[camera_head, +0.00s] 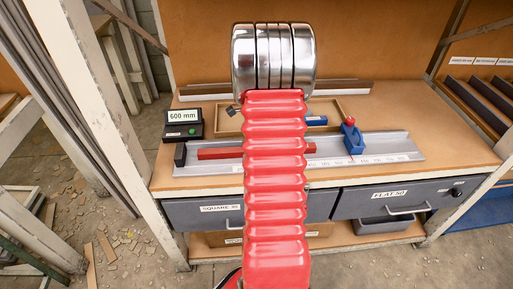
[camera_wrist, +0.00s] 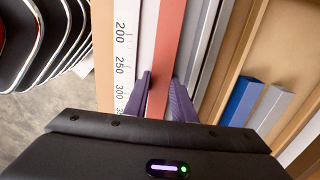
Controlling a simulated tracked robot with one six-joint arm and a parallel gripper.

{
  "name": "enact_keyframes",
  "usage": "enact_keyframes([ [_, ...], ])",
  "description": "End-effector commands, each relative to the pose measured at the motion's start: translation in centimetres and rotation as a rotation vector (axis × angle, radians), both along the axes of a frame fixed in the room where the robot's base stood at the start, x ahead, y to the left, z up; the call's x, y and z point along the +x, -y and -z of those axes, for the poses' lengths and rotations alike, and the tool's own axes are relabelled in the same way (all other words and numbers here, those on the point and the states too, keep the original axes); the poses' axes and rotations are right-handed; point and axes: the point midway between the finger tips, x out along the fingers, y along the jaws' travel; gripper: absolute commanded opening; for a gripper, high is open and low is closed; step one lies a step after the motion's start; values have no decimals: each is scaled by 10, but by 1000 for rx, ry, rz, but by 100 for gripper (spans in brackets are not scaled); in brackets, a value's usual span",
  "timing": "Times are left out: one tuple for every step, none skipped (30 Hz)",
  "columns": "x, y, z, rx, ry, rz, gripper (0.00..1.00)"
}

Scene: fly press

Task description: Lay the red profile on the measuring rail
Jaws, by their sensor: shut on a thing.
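The red profile (camera_head: 220,153) is a long thin bar in line with the measuring rail (camera_head: 395,150). Its left end is near the dark end block (camera_head: 180,155), with a small gap. In the wrist view, my gripper's purple fingers (camera_wrist: 163,88) are shut on the red profile (camera_wrist: 168,45), one on each side. The profile runs parallel to the rail's printed scale (camera_wrist: 123,65). I cannot tell whether it touches the rail or is just above it. In the head view my red arm hides the gripper and the profile's middle.
A blue stop with a red knob (camera_head: 352,140) stands on the rail's right part. A readout (camera_head: 183,117) shows 600 mm at the left. Behind the rail, a shallow wooden tray (camera_head: 345,103) holds a blue piece (camera_head: 316,121); a grey piece (camera_wrist: 270,108) shows in the wrist view.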

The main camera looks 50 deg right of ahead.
Motion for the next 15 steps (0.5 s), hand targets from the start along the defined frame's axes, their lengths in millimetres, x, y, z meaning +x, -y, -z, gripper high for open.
enact_keyframes([
  [0,0,1,0,0,0,0],
  [0,0,1,0,0,0,0],
  [0,0,2,0,0,0,24],
  [0,0,2,0,0,0,26],
  [0,0,2,0,0,1,28],
  [0,0,2,0,0,1,31],
  [0,0,2,0,0,1,33],
  [0,0,2,0,0,1,35],
  [0,0,2,0,0,1,38],
  [0,0,2,0,0,1,40],
  [0,0,2,0,0,1,42],
  [0,0,2,0,0,1,42],
  [0,0,2,0,0,1,42],
  [0,0,2,0,0,1,42],
  [0,0,2,0,0,1,42],
])
